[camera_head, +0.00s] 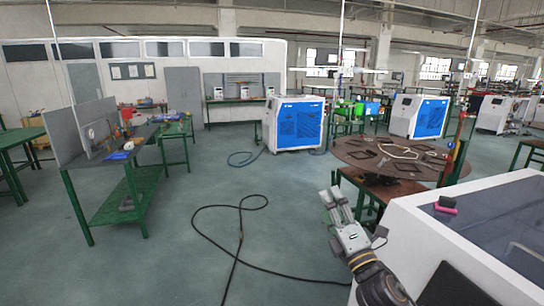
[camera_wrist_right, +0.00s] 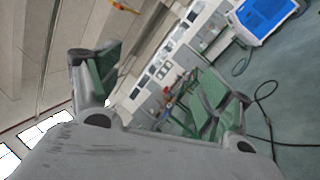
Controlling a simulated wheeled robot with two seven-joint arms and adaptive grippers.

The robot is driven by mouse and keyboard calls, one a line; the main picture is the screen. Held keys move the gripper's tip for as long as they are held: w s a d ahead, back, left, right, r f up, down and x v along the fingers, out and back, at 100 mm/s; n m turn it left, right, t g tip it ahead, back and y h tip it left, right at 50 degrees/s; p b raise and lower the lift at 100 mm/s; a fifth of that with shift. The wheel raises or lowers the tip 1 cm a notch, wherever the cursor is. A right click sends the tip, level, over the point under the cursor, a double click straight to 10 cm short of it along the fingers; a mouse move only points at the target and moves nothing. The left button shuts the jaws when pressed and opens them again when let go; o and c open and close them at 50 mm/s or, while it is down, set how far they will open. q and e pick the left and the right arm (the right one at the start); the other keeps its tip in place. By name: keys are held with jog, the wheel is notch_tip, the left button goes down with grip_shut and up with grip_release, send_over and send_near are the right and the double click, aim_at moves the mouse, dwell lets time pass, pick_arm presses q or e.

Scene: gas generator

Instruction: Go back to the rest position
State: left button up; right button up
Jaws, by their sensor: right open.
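My right gripper (camera_head: 331,193) reaches up from the lower right in the head view, in front of the white machine (camera_head: 440,245). Its fingers are apart with nothing between them. In the right wrist view its two green-padded fingers (camera_wrist_right: 160,85) also stand apart and empty, and that view is tilted. The gripper is in free air and appears to touch nothing. My left gripper is out of view.
A round brown table (camera_head: 350,153) with frames on it stands just beyond my right gripper. A black cable (camera_head: 240,235) lies on the open floor. A green workbench (camera_head: 120,205) stands on the left, and blue-and-white generators (camera_head: 297,125) stand at the back.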

jog(key=s+d+f+m+g+h, duration=0.2)
jog(key=d+f+m+h, duration=0.1)
jog(key=f+m, duration=0.3)
jog(key=s+d+f+m+g+h, duration=0.2)
jog(key=f+m+g, duration=0.15)
jog(key=f, duration=0.35)
jog(key=s+d+f+m+g+h, duration=0.2)
jog(key=d+f+m+h, duration=0.1)
jog(key=f+m, duration=0.3)
jog(key=s+a+f+m+g+y, duration=0.15)
jog(key=s+f+m+g, duration=0.75)
jog(key=s+f, duration=0.95)
jog(key=s+f+n+g, duration=0.1)
jog(key=s+f, duration=0.1)
jog(key=f, duration=1.4)
jog(key=s+f+n+g, duration=0.1)
jog(key=s+f+g, duration=0.15)
jog(key=f, duration=1.35)
jog(key=s+d+f, duration=0.2)
jog(key=s+f, duration=0.7)
jog(key=s, duration=0.2)
jog(key=s+d+f, duration=0.2)
jog(key=s+f, duration=0.8)
jog(key=s, duration=0.1)
jog(key=shift+s+d, duration=0.15)
jog(key=shift+d, duration=0.05)
jog(key=shift+f, duration=0.1)
